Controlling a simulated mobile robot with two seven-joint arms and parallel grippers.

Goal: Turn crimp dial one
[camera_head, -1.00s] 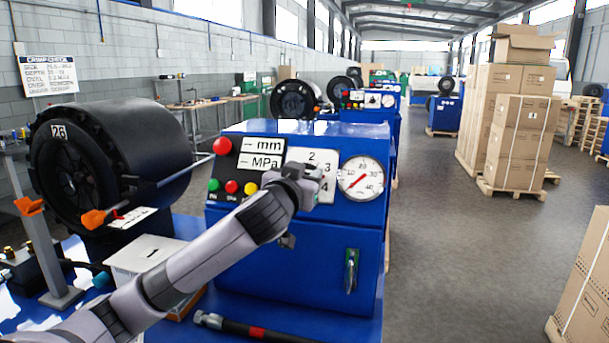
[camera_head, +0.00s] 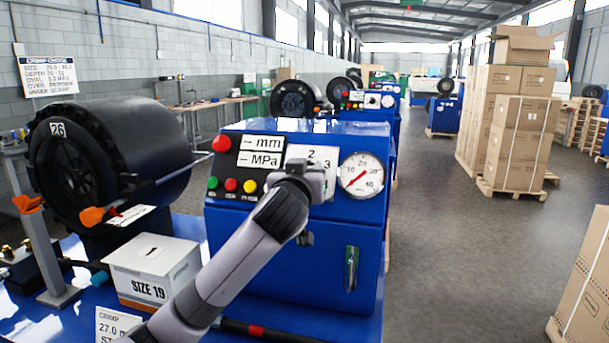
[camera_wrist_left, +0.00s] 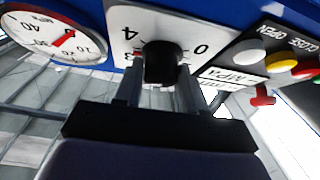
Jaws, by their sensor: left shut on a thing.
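The crimp dial's white number plate (camera_head: 300,152) is on the front of the nearest blue crimper. In the head view my left gripper (camera_head: 308,176) covers the knob and the lower plate; 2 and 3 show above it. In the left wrist view the black knob (camera_wrist_left: 160,62) sits on the white plate (camera_wrist_left: 205,22), with 4 and 0 visible. My left gripper (camera_wrist_left: 160,80) is shut on the knob, one finger on each side. The knob's pointer is hard to make out. My right gripper is in no view.
A round pressure gauge (camera_head: 361,175) is close right of the dial. Coloured buttons (camera_head: 231,184) and a red knob (camera_head: 222,144) are to its left. Stacked cartons (camera_head: 520,125) stand far right.

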